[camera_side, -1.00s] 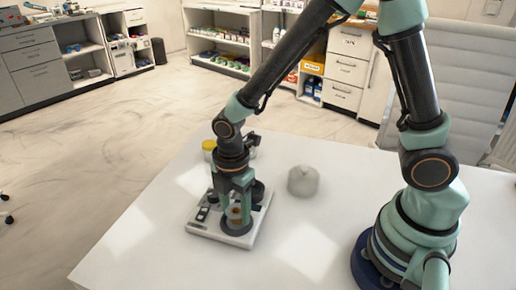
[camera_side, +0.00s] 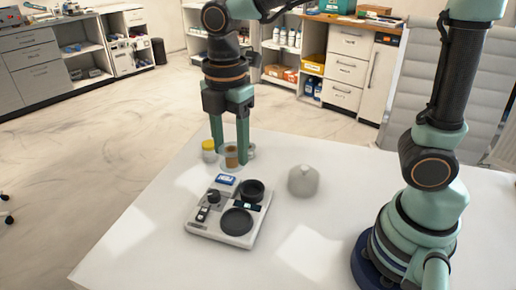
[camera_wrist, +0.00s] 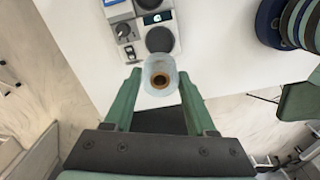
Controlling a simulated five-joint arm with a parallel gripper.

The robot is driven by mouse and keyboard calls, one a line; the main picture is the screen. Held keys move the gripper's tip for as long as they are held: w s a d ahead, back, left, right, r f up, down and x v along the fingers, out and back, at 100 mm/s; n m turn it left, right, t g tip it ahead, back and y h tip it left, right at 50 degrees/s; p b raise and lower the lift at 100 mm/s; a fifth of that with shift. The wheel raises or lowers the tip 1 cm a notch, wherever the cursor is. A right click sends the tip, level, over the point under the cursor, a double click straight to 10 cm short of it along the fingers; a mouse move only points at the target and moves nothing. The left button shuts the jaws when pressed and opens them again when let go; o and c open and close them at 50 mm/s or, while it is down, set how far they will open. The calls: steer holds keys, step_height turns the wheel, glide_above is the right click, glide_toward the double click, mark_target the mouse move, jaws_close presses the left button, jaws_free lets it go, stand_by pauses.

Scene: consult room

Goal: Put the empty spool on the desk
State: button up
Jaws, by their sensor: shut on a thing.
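The empty spool (camera_side: 231,160) has pale, see-through flanges and a brown core. The white desk (camera_side: 130,235) lies below. On it stands a white reel machine (camera_side: 209,232) with two bare black round platters (camera_side: 236,222) and a blue-and-white box at its back.
A grey rounded weight-like object (camera_side: 303,181) stands right of the machine. A yellow-capped jar (camera_side: 209,150) stands behind it, near the far desk edge. The desk is clear at the front and between the grey object and my base.

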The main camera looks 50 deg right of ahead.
step_height(320, 180, up, 2)
steer(key=shift+r, duration=0.2)
steer(key=shift+w+d+r, duration=0.15)
steer(key=shift+d, duration=0.05)
steer(key=w+d+f+m, duration=0.2)
steer(key=w+d+f, duration=0.2)
steer(key=d+f, duration=0.65)
steer(key=w+d+f+m, duration=0.3)
steer(key=w+d+f, duration=0.15)
steer(key=d, duration=1.15)
steer(key=shift+s+f, duration=0.25)
steer(key=shift+f, duration=1.45)
steer(key=shift+s+f, duration=0.2)
steer(key=shift+f, duration=1.45)
steer(key=shift+f, duration=0.6)
steer(key=o, duration=1.4)
